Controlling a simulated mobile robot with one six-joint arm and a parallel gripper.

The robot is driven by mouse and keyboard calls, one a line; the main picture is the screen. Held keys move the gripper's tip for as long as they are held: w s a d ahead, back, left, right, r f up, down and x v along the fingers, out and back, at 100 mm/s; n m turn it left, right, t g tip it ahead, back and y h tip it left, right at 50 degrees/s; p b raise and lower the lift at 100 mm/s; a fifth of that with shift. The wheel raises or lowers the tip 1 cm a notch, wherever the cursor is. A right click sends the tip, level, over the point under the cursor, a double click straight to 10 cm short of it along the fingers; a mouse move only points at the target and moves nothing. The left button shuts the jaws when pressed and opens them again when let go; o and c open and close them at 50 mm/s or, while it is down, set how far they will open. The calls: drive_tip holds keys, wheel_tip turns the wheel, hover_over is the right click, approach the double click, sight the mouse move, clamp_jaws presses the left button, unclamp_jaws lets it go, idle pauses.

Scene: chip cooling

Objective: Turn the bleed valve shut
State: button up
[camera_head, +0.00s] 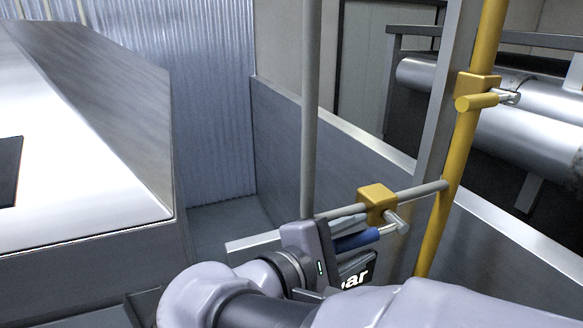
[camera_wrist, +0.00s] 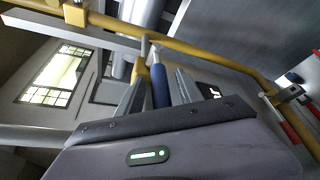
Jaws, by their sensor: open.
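A yellow valve body (camera_head: 378,203) sits on a thin grey side pipe that joins a yellow upright pipe. A short metal stem and a blue lever (camera_head: 356,240) stick out below it. In the head view the lever points left, roughly along the side pipe. My gripper (camera_head: 350,250) is at the lever. In the wrist view the blue lever (camera_wrist: 160,86) lies between the two jaws of my gripper (camera_wrist: 160,80), with gaps showing at its sides. The jaws are open. The lever's far end is partly hidden by my gripper in the head view.
The yellow upright pipe (camera_head: 463,150) carries another yellow valve (camera_head: 478,90) higher up. A grey upright pipe (camera_head: 310,110) stands just behind my gripper. A low grey wall (camera_head: 330,130) runs behind, with large metal pipes (camera_head: 500,115) beyond. A metal-topped cabinet (camera_head: 90,130) is left.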

drive_tip(key=shift+w+d, duration=0.15)
clamp_jaws()
idle(1.4)
